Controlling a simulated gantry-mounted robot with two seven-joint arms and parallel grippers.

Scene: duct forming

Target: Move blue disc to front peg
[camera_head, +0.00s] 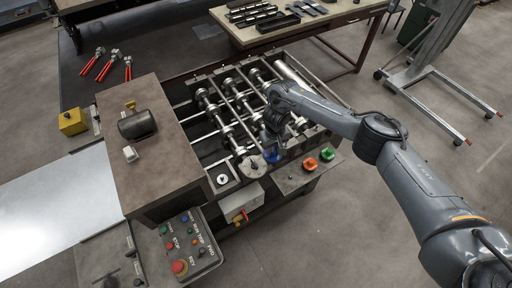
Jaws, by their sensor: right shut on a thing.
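The blue disc (273,156) is at the near edge of the roller machine, under my right gripper (272,149). My right gripper points down and is shut on the blue disc, and its fingers partly hide it. An orange disc (309,164) and a green disc (327,154) sit on a grey plate (290,185) to the right of the blue disc. A small dark spot on the bare left part of this plate may be a peg, but it is too small to tell. My left gripper is not in view.
The roller machine (225,115) with its shafts lies behind the discs. A brown-topped housing (160,160) stands at left, with a control panel (186,245) in front. Red-handled tools (108,66) lie on the dark table behind. A workbench (300,22) stands at the back.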

